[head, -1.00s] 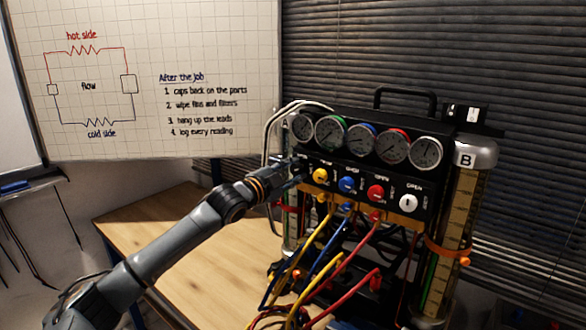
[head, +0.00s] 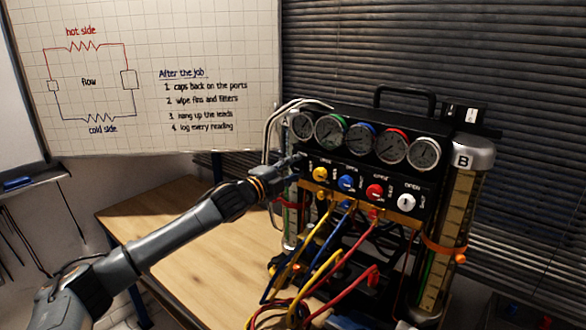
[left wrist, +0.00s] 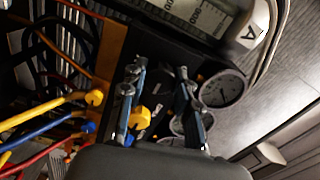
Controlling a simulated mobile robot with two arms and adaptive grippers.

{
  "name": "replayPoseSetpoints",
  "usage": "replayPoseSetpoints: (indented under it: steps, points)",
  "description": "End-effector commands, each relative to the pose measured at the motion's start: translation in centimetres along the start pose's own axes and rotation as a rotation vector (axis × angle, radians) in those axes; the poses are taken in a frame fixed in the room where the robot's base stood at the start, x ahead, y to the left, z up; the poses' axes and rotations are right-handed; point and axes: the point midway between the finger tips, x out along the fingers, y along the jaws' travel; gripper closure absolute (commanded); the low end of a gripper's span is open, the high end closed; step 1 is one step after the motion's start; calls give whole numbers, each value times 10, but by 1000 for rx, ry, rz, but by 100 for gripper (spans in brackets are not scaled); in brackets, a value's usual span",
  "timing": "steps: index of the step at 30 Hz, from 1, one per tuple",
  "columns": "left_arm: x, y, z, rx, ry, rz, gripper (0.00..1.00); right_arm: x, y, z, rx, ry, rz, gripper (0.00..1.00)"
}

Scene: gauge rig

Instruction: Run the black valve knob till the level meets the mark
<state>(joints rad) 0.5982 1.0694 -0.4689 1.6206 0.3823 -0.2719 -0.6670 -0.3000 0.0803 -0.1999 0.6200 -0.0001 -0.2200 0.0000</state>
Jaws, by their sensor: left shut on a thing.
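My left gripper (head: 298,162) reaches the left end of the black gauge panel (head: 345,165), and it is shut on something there. In the left wrist view its two fingers (left wrist: 160,95) straddle a dark spot on the panel, beside the yellow knob (left wrist: 146,117). The black valve knob does not stand out from the dark panel and fingers. Sight tube A (left wrist: 205,12) shows its scale in the wrist view. Sight tube B (head: 455,220) stands at the right of the rig with an orange band (head: 440,248). I cannot read either level clearly. My right gripper is not in view.
Yellow (head: 320,174), blue (head: 346,182), red (head: 375,191) and white (head: 406,202) knobs line the panel under several round gauges (head: 361,138). Colored hoses (head: 340,248) hang in front. The wooden table (head: 190,235) is clear on the left.

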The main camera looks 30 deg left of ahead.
Motion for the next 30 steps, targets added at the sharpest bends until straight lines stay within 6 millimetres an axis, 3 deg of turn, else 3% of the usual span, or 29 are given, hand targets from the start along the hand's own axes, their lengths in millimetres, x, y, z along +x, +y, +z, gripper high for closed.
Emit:
replayPoseSetpoints:
  steps: [6, 7, 10, 22, 30]
  points:
    - [0, 1, 0, 1, 0, 1, 100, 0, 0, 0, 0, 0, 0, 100]
    - [0, 1, 0, 1, 0, 1, 65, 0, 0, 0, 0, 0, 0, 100]
    - [0, 1, 0, 1, 0, 1, 46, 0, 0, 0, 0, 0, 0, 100]
    - [-4, 2, 0, -1, -1, 3, 46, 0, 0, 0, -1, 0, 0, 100]
    - [-35, 3, 0, 1, -1, 7, 46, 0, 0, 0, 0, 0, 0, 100]
